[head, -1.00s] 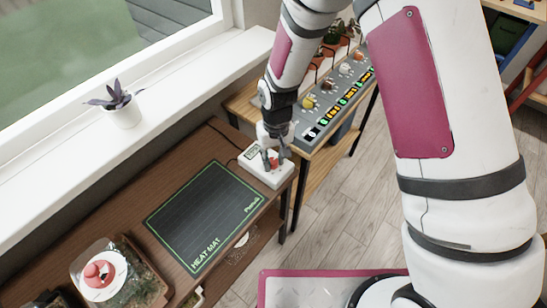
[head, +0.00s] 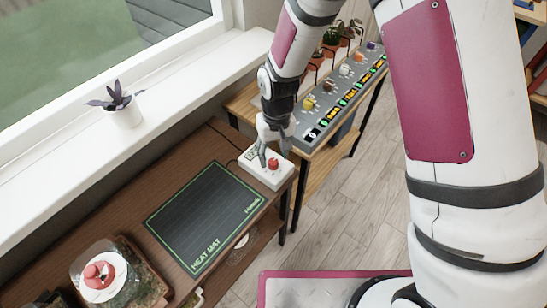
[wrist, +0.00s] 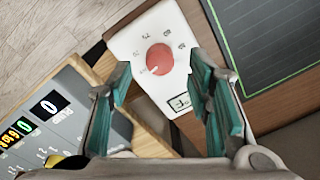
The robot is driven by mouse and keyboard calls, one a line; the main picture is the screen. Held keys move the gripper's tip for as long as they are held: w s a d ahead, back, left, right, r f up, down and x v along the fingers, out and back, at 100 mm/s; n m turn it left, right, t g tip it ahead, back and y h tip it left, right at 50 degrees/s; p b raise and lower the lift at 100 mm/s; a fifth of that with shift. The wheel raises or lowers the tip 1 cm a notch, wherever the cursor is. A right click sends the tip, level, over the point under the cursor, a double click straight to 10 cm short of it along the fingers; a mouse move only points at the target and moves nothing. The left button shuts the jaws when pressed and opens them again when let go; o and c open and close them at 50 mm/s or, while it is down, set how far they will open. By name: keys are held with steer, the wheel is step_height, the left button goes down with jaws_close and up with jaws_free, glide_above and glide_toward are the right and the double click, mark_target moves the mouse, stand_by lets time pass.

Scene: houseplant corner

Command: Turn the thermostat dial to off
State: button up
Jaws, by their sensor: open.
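The thermostat is a white box (head: 255,171) with a round red dial (head: 273,163), on the right end of the dark wooden bench. In the wrist view, the red dial (wrist: 160,59) has a pale mark near its lower-left edge. Small labels around it are too blurred to read, and a small display (wrist: 180,103) is on the box. My gripper (head: 273,153) is open above the thermostat. In the wrist view, its teal fingers (wrist: 161,72) are spread to either side of the dial, apart from it, with nothing between them.
A black heat mat (head: 205,215) with a green border lies left of the thermostat. A grey control panel (head: 340,97) with several knobs stands on a lighter table behind. A potted plant (head: 124,115) is on the windowsill, and a glass terrarium (head: 140,285) is at lower left.

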mark_target(275, 161)
step_height(275, 161, up, 9)
steer(key=shift+d, duration=0.15)
stand_by(0.5)
